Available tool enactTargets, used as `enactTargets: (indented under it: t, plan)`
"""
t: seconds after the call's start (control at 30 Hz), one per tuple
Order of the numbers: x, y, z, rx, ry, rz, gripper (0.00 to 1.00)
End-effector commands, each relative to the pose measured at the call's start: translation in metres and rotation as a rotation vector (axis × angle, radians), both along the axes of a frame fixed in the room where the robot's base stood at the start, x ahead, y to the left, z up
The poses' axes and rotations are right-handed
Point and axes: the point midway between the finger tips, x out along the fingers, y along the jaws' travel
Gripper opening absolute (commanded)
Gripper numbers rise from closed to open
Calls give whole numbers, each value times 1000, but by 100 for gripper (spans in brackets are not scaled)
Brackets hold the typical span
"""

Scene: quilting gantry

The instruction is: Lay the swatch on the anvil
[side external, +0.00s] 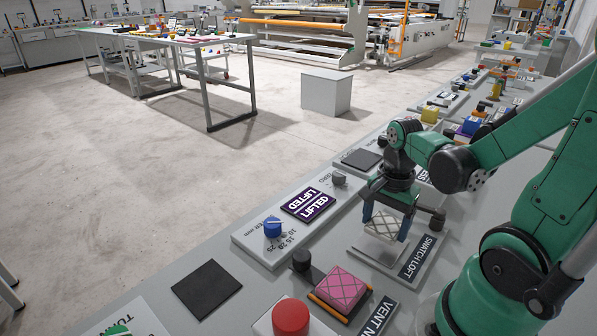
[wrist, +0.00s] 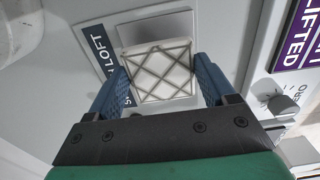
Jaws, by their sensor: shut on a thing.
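The swatch (side external: 383,226) is a pale quilted square with a dark diamond lattice. My gripper (side external: 386,221) is shut on it, with one blue finger at each side edge. The wrist view shows the swatch (wrist: 160,70) between the two fingers (wrist: 162,78), roughly level across them. Below it in the side view is the pale plate of the SWATCH LOFT station (side external: 385,262), which looks like the anvil. The swatch appears above this plate; the exact gap is hard to tell. In the wrist view the swatch covers much of the plate.
A purple display reading LIFTED (side external: 308,204) stands left of the gripper, with a blue knob (side external: 273,227) and a grey knob (side external: 339,178) on the same panel. A pink quilted block (side external: 341,288), a red button (side external: 290,317) and a black pad (side external: 207,288) lie nearer the front.

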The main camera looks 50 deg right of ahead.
Motion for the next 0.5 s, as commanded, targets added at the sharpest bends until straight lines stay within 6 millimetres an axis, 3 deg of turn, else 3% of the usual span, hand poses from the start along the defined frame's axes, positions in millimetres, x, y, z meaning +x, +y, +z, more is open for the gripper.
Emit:
enactTargets:
  t: [0.3,0.5]
  plan:
    - [0,0,-27,0,0,0,29]
    - [0,0,-31,0,0,0,29]
